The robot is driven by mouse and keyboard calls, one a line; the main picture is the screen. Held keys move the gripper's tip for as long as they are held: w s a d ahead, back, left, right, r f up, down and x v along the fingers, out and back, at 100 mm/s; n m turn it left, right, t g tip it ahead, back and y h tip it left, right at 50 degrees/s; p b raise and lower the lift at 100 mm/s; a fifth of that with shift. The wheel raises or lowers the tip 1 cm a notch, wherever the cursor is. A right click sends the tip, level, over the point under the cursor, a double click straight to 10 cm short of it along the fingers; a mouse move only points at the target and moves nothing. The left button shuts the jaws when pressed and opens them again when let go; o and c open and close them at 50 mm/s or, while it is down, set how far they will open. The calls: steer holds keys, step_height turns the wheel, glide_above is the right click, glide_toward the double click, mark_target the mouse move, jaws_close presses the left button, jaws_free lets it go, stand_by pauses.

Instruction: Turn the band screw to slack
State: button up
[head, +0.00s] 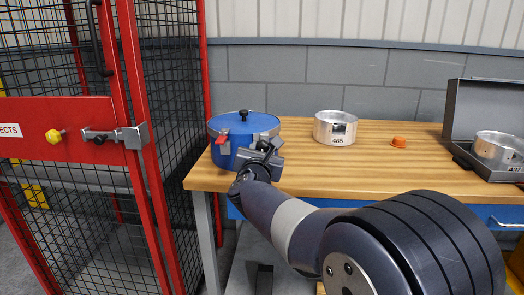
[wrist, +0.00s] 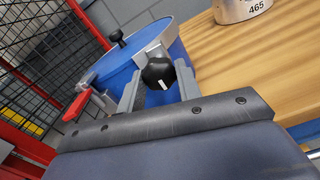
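A blue drum (head: 228,152) with a lid and a metal band stands at the left end of the wooden bench. The band screw's black knob (wrist: 158,73) bears a white mark and shows on the drum's front in the wrist view. My gripper (wrist: 159,75) is open, with one finger on each side of the knob. The fingers are very near the knob; I cannot tell whether they touch it. A red lever (wrist: 83,104) sits on the band to the left of the knob. In the head view, my gripper (head: 262,150) hides the knob.
A metal tin marked 465 (head: 336,128) and an orange cap (head: 398,142) stand on the bench (head: 300,178). An open grey case (head: 482,103) holds another tin (head: 497,147) at the right. A red-framed mesh cage (head: 140,140) stands close on the left.

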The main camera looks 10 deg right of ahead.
steer(key=c, duration=0.4)
steer(key=shift+c, duration=0.2)
